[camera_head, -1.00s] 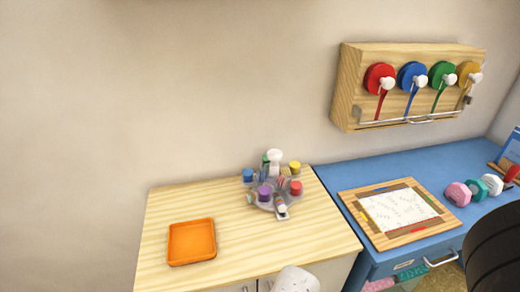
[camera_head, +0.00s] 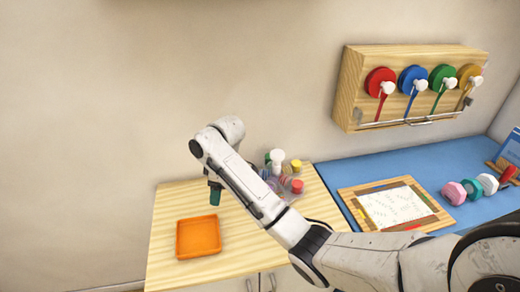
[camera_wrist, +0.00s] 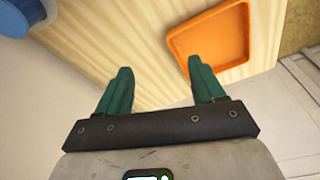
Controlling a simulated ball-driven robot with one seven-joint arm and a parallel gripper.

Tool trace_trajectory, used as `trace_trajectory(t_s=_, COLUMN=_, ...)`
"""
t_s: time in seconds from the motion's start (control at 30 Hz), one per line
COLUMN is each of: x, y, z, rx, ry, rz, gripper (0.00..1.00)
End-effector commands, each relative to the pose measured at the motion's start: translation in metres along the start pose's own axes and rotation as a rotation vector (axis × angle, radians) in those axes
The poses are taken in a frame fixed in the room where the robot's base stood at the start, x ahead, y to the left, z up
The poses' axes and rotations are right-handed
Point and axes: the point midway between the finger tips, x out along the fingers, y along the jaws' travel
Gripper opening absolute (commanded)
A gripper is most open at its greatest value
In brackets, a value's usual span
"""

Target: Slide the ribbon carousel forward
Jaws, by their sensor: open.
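The ribbon carousel (camera_head: 277,157), a round holder with a white knob and coloured pieces, stands at the back right of the wooden-topped cabinet. My arm hides its left and front parts in the head view. My gripper (camera_head: 215,196) points down over the cabinet top, left of the carousel and behind the orange tray. In the wrist view my gripper (camera_wrist: 160,68) has its two green fingers apart with nothing between them. A blue round piece (camera_wrist: 32,16) is cut off at the top left of that view; I cannot tell whether it belongs to the carousel.
The orange tray (camera_head: 179,240) lies on the cabinet top and also shows in the wrist view (camera_wrist: 175,50). To the right, a blue desk (camera_head: 440,160) holds a framed sheet (camera_head: 440,212) and coloured pieces. A wall rack (camera_head: 345,95) carries several ribbon spools.

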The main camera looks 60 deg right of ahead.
Motion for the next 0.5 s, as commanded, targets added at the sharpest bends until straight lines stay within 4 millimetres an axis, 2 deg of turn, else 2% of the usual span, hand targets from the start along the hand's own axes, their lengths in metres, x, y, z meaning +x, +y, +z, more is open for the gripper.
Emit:
trace_trajectory(t_s=0.03, x=-0.018, y=0.033, z=0.016, rx=0.0, ry=-0.038, rz=0.014, gripper=0.68)
trace_trajectory(t_s=0.1, x=-0.036, y=0.065, z=0.038, rx=-0.011, ry=-0.089, rz=0.016, gripper=0.68)
trace_trajectory(t_s=0.2, x=-0.057, y=0.097, z=0.066, rx=-0.016, ry=-0.145, rz=0.014, gripper=0.68)
trace_trajectory(t_s=0.33, x=-0.073, y=0.119, z=0.09, rx=-0.016, ry=-0.19, rz=0.009, gripper=0.68)
trace_trajectory(t_s=0.5, x=-0.079, y=0.127, z=0.099, rx=-0.014, ry=-0.206, rz=0.006, gripper=0.68)
